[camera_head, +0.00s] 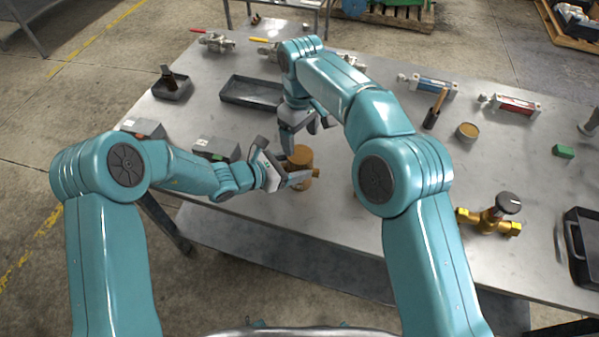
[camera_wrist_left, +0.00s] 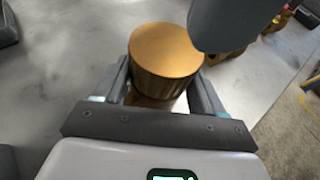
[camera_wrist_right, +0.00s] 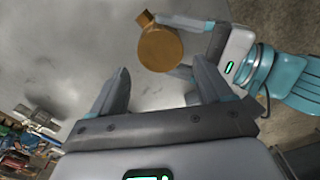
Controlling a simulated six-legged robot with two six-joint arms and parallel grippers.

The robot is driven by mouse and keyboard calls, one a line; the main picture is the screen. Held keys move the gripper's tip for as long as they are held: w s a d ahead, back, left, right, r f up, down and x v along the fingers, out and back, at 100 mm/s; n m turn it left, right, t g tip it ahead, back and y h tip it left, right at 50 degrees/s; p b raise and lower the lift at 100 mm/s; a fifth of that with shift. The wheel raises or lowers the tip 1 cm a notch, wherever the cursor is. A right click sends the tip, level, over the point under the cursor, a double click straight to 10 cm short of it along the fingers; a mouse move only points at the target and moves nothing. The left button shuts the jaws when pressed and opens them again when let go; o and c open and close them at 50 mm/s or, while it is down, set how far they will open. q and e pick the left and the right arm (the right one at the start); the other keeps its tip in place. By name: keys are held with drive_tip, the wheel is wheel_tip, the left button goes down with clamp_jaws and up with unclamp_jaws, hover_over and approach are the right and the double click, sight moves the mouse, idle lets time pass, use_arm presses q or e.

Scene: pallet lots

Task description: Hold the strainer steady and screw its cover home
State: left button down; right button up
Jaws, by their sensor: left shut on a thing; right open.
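The strainer (camera_head: 301,182) is a brass-coloured body with a side port, upright near the table's front edge. Its round, ridged cover (camera_wrist_left: 166,52) sits on top; whether it is fully down I cannot tell. The cover also shows from above in the right wrist view (camera_wrist_right: 160,49). My left gripper (camera_head: 296,179) is shut on the strainer body below the cover, one finger on each side. My right gripper (camera_wrist_right: 163,82) is open and empty, just above and beside the cover, apart from it. One of its fingers hides part of the left wrist view.
A brass valve with a black handwheel (camera_head: 490,217) stands to the right. A round tin (camera_head: 467,131) and a green block (camera_head: 564,151) lie further back.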

sight(300, 154)
idle(0.3)
drive_tip(key=shift+f, duration=4)
drive_tip(key=c, duration=0.8)
drive_tip(key=m, duration=0.5)
drive_tip(key=shift+m, duration=0.4)
drive_tip(key=shift+c, duration=0.2)
drive_tip(key=o, duration=1.2)
drive_tip(key=shift+c, duration=0.2)
drive_tip(key=shift+r, duration=0.1)
drive_tip(key=shift+r, duration=2.2)
